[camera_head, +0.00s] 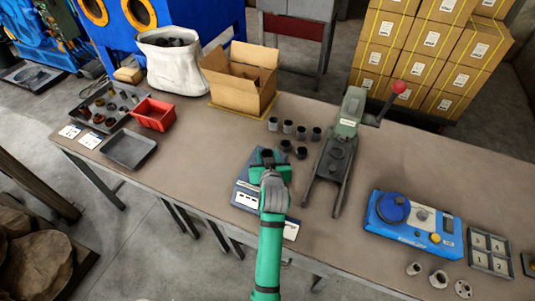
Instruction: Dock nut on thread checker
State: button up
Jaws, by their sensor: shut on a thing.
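My gripper (269,168), with green fingers, is near the middle of the bench. It is shut on a small dark part (267,155), mostly hidden between the fingers; I cannot tell if it is a nut. The gripper is over a blue-grey plate (240,200) with white labels; contact with the plate is unclear. A blue device (412,238) with a round blue knob is at the right; its label is too small to read, so I cannot tell if it is the thread checker. Pale metal nut-like parts (439,279) lie at the front right.
A grey-green press (345,125) with a red-knobbed lever stands right of my gripper. Several dark cylinders (288,127) stand behind it. A cardboard box (240,80), red bin (153,115) and grey tray (130,149) are left. A numbered tray (490,250) is far right.

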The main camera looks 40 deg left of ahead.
jog(key=shift+f, duration=0.35)
jog(key=o, duration=0.9)
jog(key=shift+v, duration=5.5)
